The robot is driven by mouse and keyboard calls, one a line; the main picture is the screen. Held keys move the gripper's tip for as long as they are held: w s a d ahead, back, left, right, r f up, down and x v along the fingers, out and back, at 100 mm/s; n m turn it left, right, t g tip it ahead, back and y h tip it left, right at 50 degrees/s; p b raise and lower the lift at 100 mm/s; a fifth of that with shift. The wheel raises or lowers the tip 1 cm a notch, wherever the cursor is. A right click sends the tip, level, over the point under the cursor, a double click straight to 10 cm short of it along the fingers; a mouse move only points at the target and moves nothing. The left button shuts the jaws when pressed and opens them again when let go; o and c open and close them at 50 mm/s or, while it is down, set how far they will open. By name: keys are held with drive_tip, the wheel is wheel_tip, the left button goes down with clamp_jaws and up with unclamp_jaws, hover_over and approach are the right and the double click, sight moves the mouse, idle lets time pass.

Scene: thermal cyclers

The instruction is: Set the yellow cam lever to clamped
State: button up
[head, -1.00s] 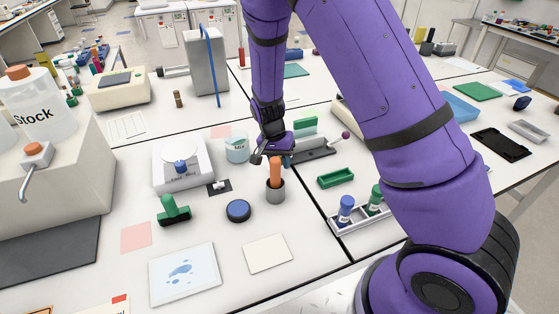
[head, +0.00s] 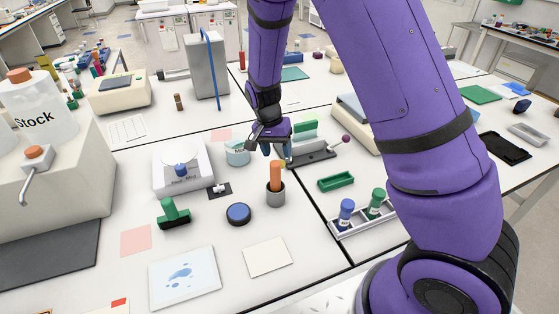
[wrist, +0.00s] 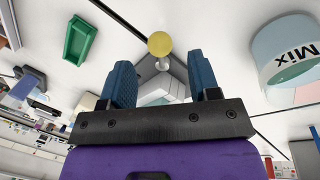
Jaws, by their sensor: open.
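A yellow round knob (wrist: 160,44) shows in the wrist view on a pale shaft, just beyond and between my fingertips.
The Mix beaker (head: 237,152) stands close left of my gripper. An orange-topped tube in a grey cup (head: 275,195) stands in front. A green tray (head: 336,181) and a rack with blue and green tubes (head: 362,220) lie to the right.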

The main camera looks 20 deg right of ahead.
drive_tip(key=shift+w+a+r, duration=0.1)
drive_tip(key=shift+a+r, duration=0.05)
drive_tip(key=shift+r, duration=0.75)
drive_tip(key=shift+w+a+r, duration=0.1)
drive_tip(key=shift+w+r, duration=0.05)
drive_tip(key=shift+r, duration=0.7)
drive_tip(key=shift+w+a+r, duration=0.1)
drive_tip(key=shift+a+r, duration=0.05)
drive_tip(key=shift+r, duration=0.75)
